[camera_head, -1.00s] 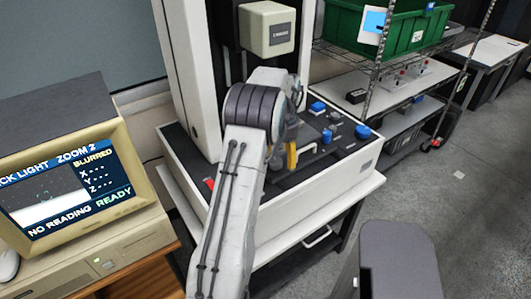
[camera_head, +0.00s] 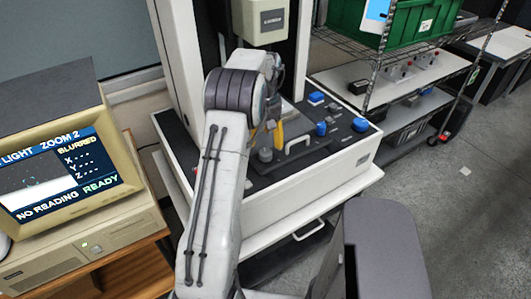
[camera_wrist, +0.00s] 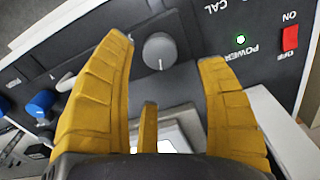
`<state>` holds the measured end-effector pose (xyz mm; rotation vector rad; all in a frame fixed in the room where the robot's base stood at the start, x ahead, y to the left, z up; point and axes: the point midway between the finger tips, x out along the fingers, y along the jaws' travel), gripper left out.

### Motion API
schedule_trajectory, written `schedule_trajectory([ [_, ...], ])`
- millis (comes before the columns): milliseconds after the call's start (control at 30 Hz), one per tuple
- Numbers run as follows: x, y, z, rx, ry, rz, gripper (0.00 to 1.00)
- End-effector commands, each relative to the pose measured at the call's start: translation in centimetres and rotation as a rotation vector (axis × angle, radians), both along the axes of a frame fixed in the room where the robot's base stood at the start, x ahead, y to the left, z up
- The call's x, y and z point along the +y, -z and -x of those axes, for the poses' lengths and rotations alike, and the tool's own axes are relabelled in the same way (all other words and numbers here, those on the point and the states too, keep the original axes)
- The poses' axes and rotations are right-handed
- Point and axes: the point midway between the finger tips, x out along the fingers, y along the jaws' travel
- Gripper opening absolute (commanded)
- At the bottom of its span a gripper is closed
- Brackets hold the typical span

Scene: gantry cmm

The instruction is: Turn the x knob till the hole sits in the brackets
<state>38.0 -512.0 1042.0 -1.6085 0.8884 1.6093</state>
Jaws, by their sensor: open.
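My gripper (camera_wrist: 165,50) is open in the wrist view, its two yellow fingers spread on either side of a grey round knob (camera_wrist: 160,50) with a white pointer line. The knob stands on the dark panel just beyond the fingers, and no contact shows. In the head view my gripper (camera_head: 271,133) is partly hidden by my arm, over the machine's front left. Blue knobs show on the machine's right side (camera_head: 360,124) and at the left in the wrist view (camera_wrist: 42,102). I cannot tell which knob is x.
The monitor (camera_head: 60,175) at the left reads BLURRED, NO READING, READY, with dashes for X, Y and Z. A red power switch (camera_wrist: 290,38) and lit green lamp (camera_wrist: 241,39) lie right of the grey knob. A wire shelf with a green bin (camera_head: 410,30) stands behind right.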

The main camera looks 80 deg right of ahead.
Motion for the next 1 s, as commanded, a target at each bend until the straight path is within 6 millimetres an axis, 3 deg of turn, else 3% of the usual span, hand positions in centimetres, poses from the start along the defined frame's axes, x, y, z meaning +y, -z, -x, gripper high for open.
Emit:
schedule_trajectory([
  [500, 0.0, 5.6, 0.0, 0.000, -0.001, 0.000, 0.67],
  [1000, 0.0, 6.5, 0.0, 0.000, 0.000, 0.001, 0.66],
])
